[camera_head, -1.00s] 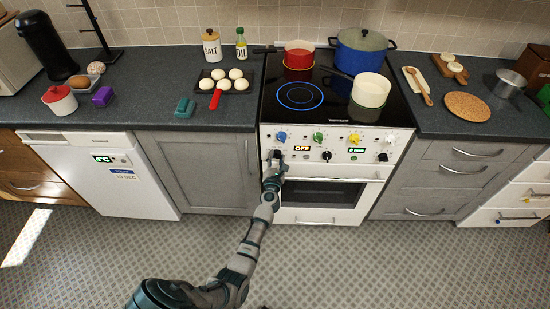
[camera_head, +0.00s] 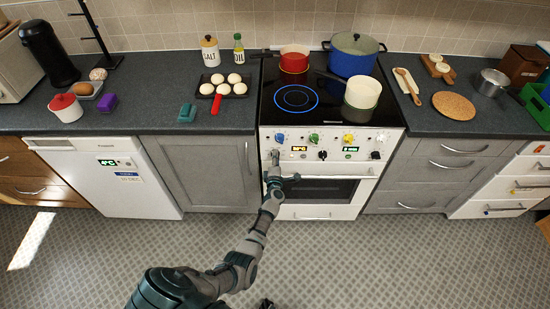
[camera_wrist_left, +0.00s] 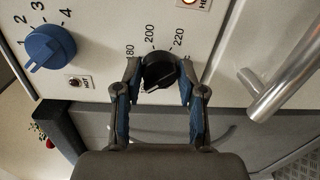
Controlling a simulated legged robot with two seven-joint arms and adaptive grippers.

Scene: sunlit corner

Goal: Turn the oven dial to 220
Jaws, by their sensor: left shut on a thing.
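The oven (camera_head: 330,165) is white with a row of knobs on its front panel. The oven dial (camera_wrist_left: 158,70) is round and black, with the printed marks 180, 200 and 220 around its upper side in the left wrist view. I cannot read which mark it points at. My left gripper (camera_wrist_left: 158,90) has its blue-padded fingers on both sides of the dial and is shut on it. In the head view the gripper (camera_head: 273,160) hides most of the dial.
A blue knob (camera_wrist_left: 48,48) sits left of the dial in the wrist view. The metal oven handle (camera_wrist_left: 285,78) is close on the right. Pots, including a cream pot (camera_head: 363,92), stand on the black hob (camera_head: 285,115). The floor before the oven is clear.

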